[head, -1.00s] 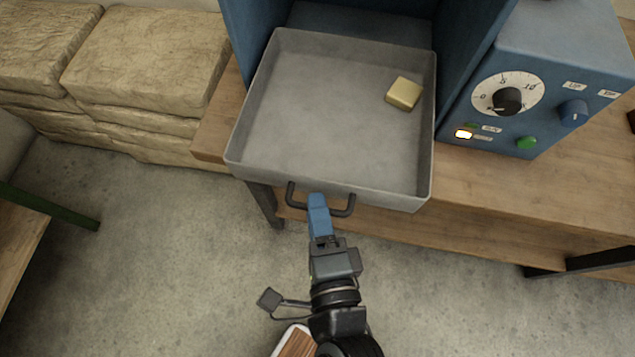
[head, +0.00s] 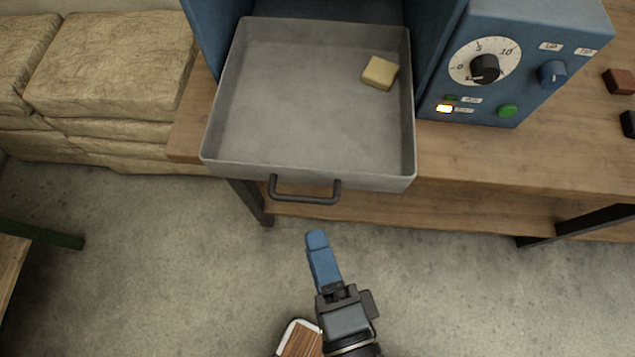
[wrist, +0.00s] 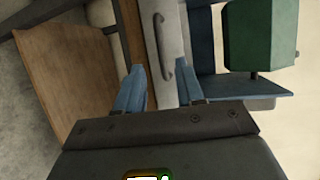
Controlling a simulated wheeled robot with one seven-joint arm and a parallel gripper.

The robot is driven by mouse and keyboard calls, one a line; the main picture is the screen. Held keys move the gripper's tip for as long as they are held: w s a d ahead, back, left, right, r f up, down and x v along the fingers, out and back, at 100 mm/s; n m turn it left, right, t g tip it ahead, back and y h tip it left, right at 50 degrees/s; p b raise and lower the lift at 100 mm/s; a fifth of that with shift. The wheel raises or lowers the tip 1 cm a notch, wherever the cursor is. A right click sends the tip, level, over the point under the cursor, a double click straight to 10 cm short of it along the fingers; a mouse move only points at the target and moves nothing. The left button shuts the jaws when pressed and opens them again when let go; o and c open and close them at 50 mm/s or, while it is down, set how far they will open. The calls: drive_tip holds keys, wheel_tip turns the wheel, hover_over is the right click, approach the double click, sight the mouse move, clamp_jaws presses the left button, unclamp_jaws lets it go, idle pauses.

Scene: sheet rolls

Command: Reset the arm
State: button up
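My gripper (head: 317,240) has blue fingers and is in front of the grey drawer tray, apart from its dark handle (head: 305,194). In the wrist view, the two fingers of my gripper (wrist: 161,72) stand apart with nothing between them. The handle (wrist: 160,45) shows beyond the fingertips there. The grey tray (head: 300,168) is pulled out of the blue cabinet. A yellowish block (head: 380,72) lies in the tray at its back right.
A blue control box (head: 530,45) with a dial, knob, lit orange lamp and green button stands right of the tray on a wooden bench (head: 480,170). Stacked tan sacks (head: 110,65) are at the left. Bare floor (head: 170,270) lies in front.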

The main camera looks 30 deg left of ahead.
drive_tip(key=shift+d, duration=0.1)
idle(0.3)
drive_tip(key=s+d+r+n+t+h, duration=0.1)
drive_tip(key=s+d+r+n+h, duration=0.1)
drive_tip(key=d, duration=0.6)
drive_tip(key=s+d+r+n+t+h, duration=0.1)
drive_tip(key=s+d+r+n+h, duration=0.2)
drive_tip(key=d, duration=0.6)
drive_tip(key=s+d+r+n+t+h, duration=0.1)
drive_tip(key=s+d+r+n+h, duration=0.2)
drive_tip(key=d, duration=0.5)
drive_tip(key=s+n+h, duration=0.1)
drive_tip(key=n+h, duration=0.1)
drive_tip(key=h, duration=0.1)
drive_tip(key=shift+s+d+r, duration=0.2)
drive_tip(key=shift+s+d, duration=0.05)
drive_tip(key=shift+s, duration=0.1)
